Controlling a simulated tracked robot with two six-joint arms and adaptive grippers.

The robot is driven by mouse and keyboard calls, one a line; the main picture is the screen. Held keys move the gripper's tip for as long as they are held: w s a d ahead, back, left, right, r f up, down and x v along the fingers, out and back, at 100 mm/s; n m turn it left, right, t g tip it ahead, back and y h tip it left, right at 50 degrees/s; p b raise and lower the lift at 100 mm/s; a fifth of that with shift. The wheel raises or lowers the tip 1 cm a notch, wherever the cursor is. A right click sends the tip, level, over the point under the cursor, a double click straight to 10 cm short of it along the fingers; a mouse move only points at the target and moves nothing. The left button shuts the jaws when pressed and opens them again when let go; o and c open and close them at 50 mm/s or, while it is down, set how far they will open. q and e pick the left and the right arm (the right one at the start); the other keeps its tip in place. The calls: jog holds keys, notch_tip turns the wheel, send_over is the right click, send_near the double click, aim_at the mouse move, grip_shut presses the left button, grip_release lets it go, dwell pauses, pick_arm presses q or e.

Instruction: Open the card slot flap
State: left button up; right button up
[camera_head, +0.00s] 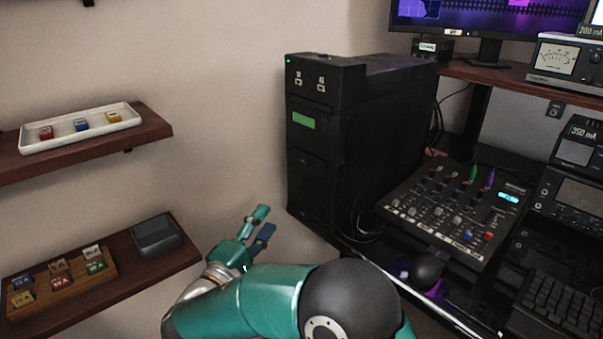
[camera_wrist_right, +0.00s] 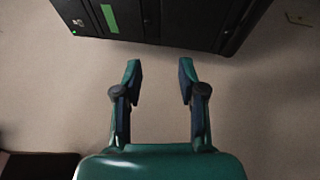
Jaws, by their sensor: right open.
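A black computer tower (camera_head: 313,180) stands against the wall in the middle of the head view, with a green label (camera_head: 303,120) on its front and small sockets near its top. I cannot make out for sure which panel is the card slot flap. My right gripper (camera_head: 258,226) is in front of and to the left of the tower's lower part, open and empty. In the right wrist view the gripper (camera_wrist_right: 160,80) shows two parted fingers with bare wall between them, and the tower (camera_wrist_right: 175,18) is beyond the tips, apart from them. My left gripper is not in view.
Two wooden shelves are on the left wall. The upper one (camera_head: 160,126) bears a white tray (camera_head: 30,147) with coloured cubes; the lower one (camera_head: 185,257) bears a dark bin (camera_head: 157,236) and a rack of labelled blocks. A mixer (camera_head: 455,210) and monitor stand at right.

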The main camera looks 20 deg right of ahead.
aim_at(306, 162)
jog(key=x, duration=0.5)
jog(key=r+x, duration=0.1)
jog(key=x, duration=0.5)
jog(key=r+p+x, duration=0.1)
jog(key=x, duration=0.4)
jog(key=shift+w+d, duration=0.1)
jog(key=shift+w, duration=0.1)
